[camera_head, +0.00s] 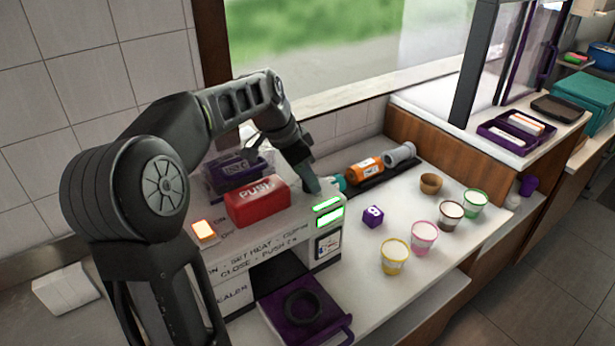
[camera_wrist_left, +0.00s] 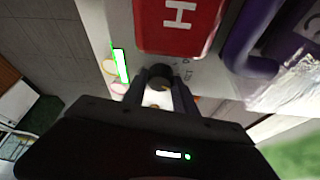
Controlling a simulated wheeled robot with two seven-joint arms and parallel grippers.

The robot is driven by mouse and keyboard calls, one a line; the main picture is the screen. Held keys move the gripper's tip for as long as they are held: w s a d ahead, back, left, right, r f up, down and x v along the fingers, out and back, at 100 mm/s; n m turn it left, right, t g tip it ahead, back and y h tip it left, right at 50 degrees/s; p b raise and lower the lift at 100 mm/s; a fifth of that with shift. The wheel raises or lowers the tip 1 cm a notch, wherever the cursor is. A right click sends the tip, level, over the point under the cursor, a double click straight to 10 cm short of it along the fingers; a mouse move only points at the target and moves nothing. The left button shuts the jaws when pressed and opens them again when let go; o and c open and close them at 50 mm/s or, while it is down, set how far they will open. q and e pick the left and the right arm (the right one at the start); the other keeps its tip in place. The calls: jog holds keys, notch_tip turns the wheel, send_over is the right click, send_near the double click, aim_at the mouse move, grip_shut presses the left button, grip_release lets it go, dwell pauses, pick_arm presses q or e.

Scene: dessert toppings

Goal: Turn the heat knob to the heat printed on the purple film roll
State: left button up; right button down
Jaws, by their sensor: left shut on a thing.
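The heat knob (camera_wrist_left: 160,75) is a dark round knob on the white sealer (camera_head: 225,250), seen in the left wrist view between my fingertips. My left gripper (camera_wrist_left: 161,82) is shut on it, reaching down from above. In the head view my left gripper (camera_head: 312,182) is behind the green displays, beside the red PUSH block (camera_head: 257,202), and hides the knob. Two green displays (camera_head: 328,210) are lit, but their figures are too small to read. A purple part with a label (camera_head: 236,172) sits at the sealer's back; I cannot tell whether it is the film roll. My right gripper is out of view.
An orange switch (camera_head: 204,231) is lit. A purple tray (camera_head: 338,335) with a dark ring stands at the sealer's front. Orange (camera_head: 363,172) and grey (camera_head: 400,155) rolls lie behind. A purple cube (camera_head: 373,216) and several cups (camera_head: 423,238) stand right.

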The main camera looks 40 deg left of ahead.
pick_arm(q)
grip_shut()
jog(key=shift+n+b, duration=0.3)
jog(key=shift+n, duration=0.1)
jog(key=shift+d+n+y+b, duration=0.1)
jog(key=shift+n+y+b, duration=0.3)
jog(key=shift+n+b, duration=0.3)
jog(key=n+y+b, duration=0.1)
jog(key=n, duration=0.1)
jog(key=shift+d+n, duration=0.1)
jog(key=shift+n, duration=0.2)
jog(key=n+y+b, duration=0.1)
jog(key=n, duration=0.3)
jog(key=shift+d+n+y, duration=0.1)
jog(key=shift+n+y, duration=0.2)
jog(key=shift+y, duration=0.1)
jog(key=shift+w+d+n+g+y+b, duration=0.15)
jog(key=shift+n+y+b, duration=0.25)
jog(key=shift+n, duration=0.6)
jog(key=shift+s+a+n+g+y+b, duration=0.1)
jog(key=shift+n+g+y+b, duration=0.25)
jog(key=shift+n, duration=0.65)
jog(key=o, duration=1)
grip_release()
jog(key=shift+c, duration=0.2)
